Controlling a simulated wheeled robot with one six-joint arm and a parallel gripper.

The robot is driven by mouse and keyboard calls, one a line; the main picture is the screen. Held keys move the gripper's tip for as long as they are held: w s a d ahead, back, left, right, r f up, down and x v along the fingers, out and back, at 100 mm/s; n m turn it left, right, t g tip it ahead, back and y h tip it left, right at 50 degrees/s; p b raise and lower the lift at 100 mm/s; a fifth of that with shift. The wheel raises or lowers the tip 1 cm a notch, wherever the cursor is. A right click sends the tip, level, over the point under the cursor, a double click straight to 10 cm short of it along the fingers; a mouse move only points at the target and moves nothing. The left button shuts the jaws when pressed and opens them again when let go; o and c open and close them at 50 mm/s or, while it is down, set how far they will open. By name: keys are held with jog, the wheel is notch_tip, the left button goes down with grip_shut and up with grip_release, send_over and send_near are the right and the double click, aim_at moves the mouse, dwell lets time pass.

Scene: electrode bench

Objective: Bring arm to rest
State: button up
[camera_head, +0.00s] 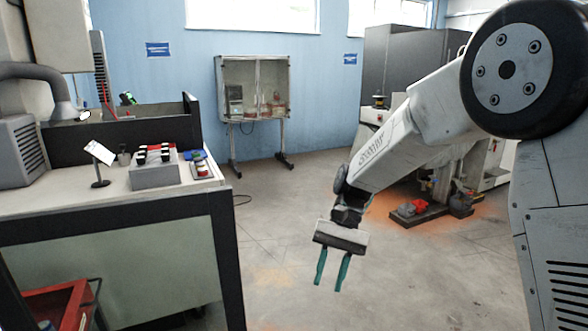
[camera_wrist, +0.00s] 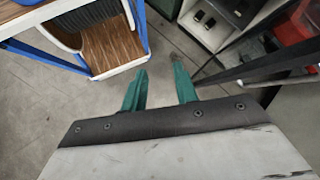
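My gripper (camera_head: 332,271) hangs from my arm over the open floor, to the right of the bench. Its two green fingers are apart and point down, with nothing between them. In the wrist view my gripper (camera_wrist: 159,88) also shows open and empty, with floor behind the fingers. The arm reaches down and to the left from the large round joint at the upper right. The fingers touch nothing.
The bench (camera_head: 228,262) stands at the left, with a grey block (camera_head: 154,174) with black-topped pieces and a small sign (camera_head: 99,152) on it. A glass cabinet (camera_head: 255,88) stands at the back wall. A red bin (camera_head: 58,308) is at lower left. The middle floor is clear.

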jog(key=s+d+r+n+t+h, duration=0.1)
jog(key=s+d+r+t, duration=0.3)
jog(key=s+d, duration=0.5)
jog(key=s+d+r+t+h, duration=0.2)
jog(key=s+d+r+t, duration=0.2)
jog(key=s+d, duration=0.6)
jog(key=s+r, duration=0.2)
jog(key=s, duration=0.3)
jog(key=shift+r+n+t+h, duration=0.35)
jog(key=shift+n+t+h, duration=0.05)
